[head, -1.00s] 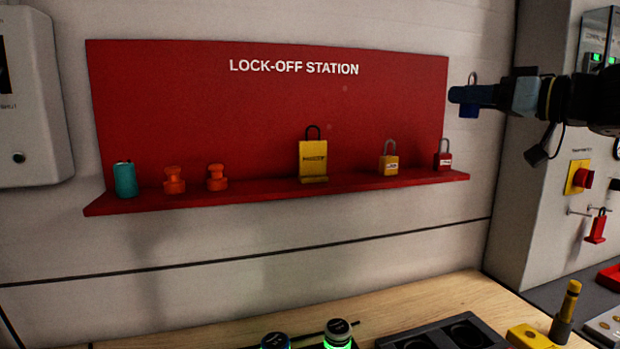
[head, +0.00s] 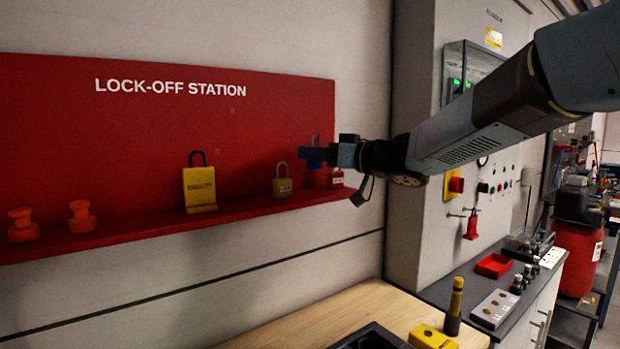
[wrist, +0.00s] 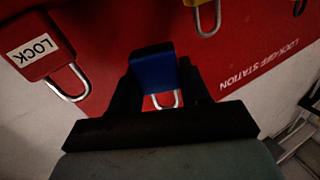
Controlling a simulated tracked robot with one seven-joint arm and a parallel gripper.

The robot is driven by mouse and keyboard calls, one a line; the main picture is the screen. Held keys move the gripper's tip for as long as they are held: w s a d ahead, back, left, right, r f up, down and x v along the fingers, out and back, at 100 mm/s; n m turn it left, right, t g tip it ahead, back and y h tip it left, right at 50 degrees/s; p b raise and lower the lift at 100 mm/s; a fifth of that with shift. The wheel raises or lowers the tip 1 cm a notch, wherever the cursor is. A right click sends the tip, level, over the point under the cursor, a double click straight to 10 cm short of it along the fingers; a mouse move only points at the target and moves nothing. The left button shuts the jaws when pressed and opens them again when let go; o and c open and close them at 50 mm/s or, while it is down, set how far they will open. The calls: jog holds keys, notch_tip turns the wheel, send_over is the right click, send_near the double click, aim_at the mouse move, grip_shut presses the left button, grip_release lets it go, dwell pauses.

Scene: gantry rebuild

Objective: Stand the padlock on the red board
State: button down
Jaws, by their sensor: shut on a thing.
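My gripper (head: 328,155) is shut on a blue padlock (head: 312,157), whose shackle points up in the head view. The gripper and padlock are in front of the right part of the red board (head: 240,135), above its shelf ledge. In the wrist view the blue padlock (wrist: 153,72) sits between the two dark fingers of my gripper (wrist: 155,85), with its silver shackle visible. A yellow padlock (head: 283,187) stands on the ledge just left of it. A red padlock (head: 336,180) stands just right, partly behind my gripper. I cannot tell the blue padlock's exact gap to the board.
A grey cabinet (head: 412,205) rises to the right. A wooden bench (head: 330,310) lies below. The ledge between the lock box and small yellow padlock is free.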

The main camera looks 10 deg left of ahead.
jog(key=shift+w+a+f, duration=0.25)
jog(key=shift+a+f, duration=0.05)
jog(key=shift+f, duration=0.15)
jog(key=shift+w+a+f, duration=0.2)
jog(key=shift+a+f, duration=0.05)
jog(key=shift+f, duration=0.15)
jog(key=shift+w+a+f, duration=0.1)
jog(key=shift+f, duration=0.85)
jog(key=shift+w+a+f, duration=0.1)
jog(key=shift+f, duration=0.85)
jog(key=c, duration=0.8)
grip_release()
